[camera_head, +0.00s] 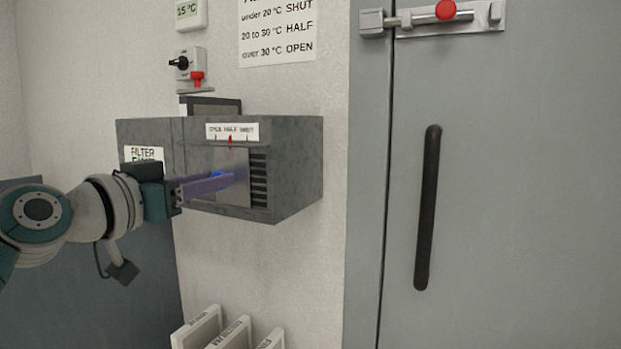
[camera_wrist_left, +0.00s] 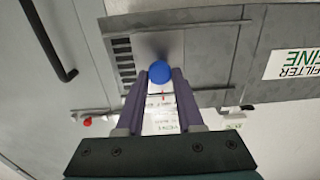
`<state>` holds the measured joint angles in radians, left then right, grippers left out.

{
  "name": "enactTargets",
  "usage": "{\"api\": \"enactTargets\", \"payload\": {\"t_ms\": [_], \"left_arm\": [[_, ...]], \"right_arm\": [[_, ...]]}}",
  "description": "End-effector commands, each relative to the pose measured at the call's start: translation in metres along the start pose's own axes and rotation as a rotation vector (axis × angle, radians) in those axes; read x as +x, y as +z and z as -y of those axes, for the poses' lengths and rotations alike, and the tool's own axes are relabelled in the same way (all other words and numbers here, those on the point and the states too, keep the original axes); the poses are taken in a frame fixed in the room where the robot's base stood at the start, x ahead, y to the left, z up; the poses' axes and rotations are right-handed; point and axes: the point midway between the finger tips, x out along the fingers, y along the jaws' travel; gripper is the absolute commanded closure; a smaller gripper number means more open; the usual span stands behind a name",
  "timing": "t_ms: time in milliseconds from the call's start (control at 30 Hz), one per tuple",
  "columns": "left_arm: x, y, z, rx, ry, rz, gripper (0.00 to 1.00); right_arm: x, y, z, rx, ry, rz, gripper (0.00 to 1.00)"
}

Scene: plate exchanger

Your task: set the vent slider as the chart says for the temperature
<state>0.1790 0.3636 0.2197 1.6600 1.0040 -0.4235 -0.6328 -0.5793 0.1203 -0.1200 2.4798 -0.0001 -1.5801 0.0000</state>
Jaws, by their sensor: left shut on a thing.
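The vent slider plate (camera_head: 233,165) sits in the front of the grey box, with dark slats (camera_head: 259,182) bare to its right. Its red pointer (camera_head: 230,142) stands at about the middle, HALF, of the OPEN, HALF, SHUT label (camera_head: 232,131). My left gripper (camera_head: 232,178) is shut on the slider's blue knob (camera_head: 216,175), mostly hidden by the fingers; the knob (camera_wrist_left: 160,72) shows between the fingertips in the left wrist view. The thermometer (camera_head: 187,10) reads 15 °C. The chart (camera_head: 277,32) says under 20 °C SHUT, 20 to 30 °C HALF, over 30 °C OPEN. My right gripper is out of view.
A small switch box (camera_head: 189,66) with a black knob and a red part is on the wall above the box. A grey door with a dark handle (camera_head: 428,208) and a red-knobbed bolt (camera_head: 446,11) is at right. Several white framed panels (camera_head: 230,334) stand below.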

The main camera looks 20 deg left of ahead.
Motion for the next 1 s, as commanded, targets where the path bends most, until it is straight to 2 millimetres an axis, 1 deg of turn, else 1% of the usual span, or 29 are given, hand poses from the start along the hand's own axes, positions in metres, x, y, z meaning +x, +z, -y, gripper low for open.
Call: {"api": "enactTargets", "payload": {"t_ms": [400,467,600,700,967,1000], "left_arm": [[0.000,-0.001,0.000,0.000,0.000,0.000,1.00],[0.000,-0.002,-0.005,-0.002,0.001,0.001,1.00],[0.000,-0.004,-0.026,-0.002,0.002,0.004,1.00],[0.000,-0.002,-0.035,-0.001,0.002,0.002,1.00],[0.000,-0.001,-0.038,-0.001,0.005,-0.002,1.00],[0.000,-0.001,-0.038,-0.001,0.005,-0.002,0.61]], "right_arm": [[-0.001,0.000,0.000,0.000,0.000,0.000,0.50],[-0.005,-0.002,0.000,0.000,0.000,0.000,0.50],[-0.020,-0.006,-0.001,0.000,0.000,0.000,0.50],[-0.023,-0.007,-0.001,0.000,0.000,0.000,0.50],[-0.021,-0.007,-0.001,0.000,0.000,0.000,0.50],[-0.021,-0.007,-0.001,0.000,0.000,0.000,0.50]]}}
